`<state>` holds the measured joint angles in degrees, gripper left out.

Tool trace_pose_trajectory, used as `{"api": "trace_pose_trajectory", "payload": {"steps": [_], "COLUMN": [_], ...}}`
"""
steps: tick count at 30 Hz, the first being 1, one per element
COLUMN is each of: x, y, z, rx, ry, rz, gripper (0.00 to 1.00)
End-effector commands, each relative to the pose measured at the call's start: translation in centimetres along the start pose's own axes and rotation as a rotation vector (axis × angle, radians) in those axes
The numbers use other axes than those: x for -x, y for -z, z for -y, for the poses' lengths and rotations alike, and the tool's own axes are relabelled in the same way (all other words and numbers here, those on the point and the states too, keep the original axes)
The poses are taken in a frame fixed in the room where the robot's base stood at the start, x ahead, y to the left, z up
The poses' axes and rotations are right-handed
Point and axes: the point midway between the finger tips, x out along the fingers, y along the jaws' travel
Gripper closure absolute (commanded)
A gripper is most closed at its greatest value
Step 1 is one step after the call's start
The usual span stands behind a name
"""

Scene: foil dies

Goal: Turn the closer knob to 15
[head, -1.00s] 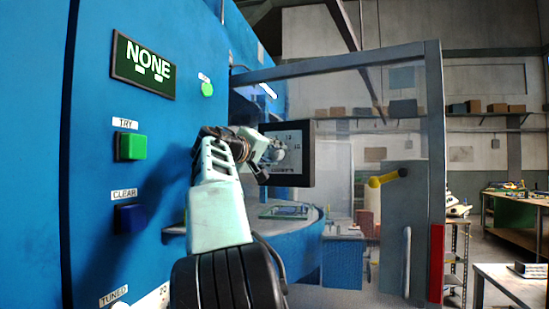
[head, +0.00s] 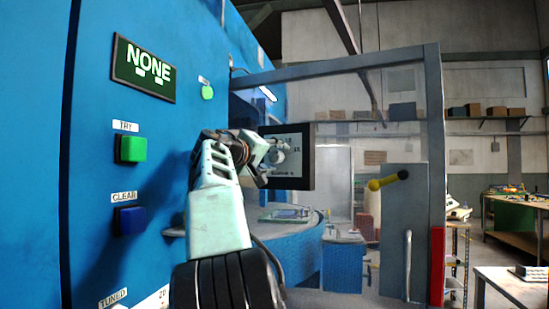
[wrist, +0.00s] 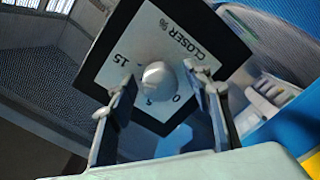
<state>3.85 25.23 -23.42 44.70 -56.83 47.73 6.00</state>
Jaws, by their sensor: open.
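The closer knob (wrist: 158,78) is a rounded pale-grey knob on a white dial face in a black frame (wrist: 222,42), seen tilted in the wrist view. The face reads "CLOSER %", with 15 at left, 0 at lower right and a partly hidden mark between. I cannot make out where the knob points. My gripper (wrist: 165,92) is open, one finger on each side below the knob; I cannot tell whether they touch it. In the head view the dial panel (head: 300,150) stands beyond my gripper (head: 266,178), which partly covers it.
The blue machine wall (head: 95,60) at left carries a "NONE" display (head: 143,70), a green TRY button (head: 131,148) and a blue CLEAR button (head: 130,220). A grey-framed clear guard (head: 434,120) with a yellow-knobbed handle (head: 388,180) stands right of the panel.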

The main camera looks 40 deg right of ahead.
Motion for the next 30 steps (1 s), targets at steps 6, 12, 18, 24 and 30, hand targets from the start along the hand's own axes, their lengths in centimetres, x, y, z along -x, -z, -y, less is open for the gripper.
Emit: {"api": "trace_pose_trajectory", "payload": {"steps": [6,12,18,24,30], "x": [0.6,3.0,6.4,9.6,11.6], "y": [0.1,0.1,0.1,0.1,0.0], "z": [0.0,0.0,0.0,0.0,0.0], "rx": [0.001,0.0,-0.001,-0.001,0.0], "ry": [0.0,0.003,0.004,0.003,0.001], "rz": [-0.002,-0.003,-0.003,-0.003,0.0], "gripper": [0.54,0.54,0.54,0.54,0.54]}}
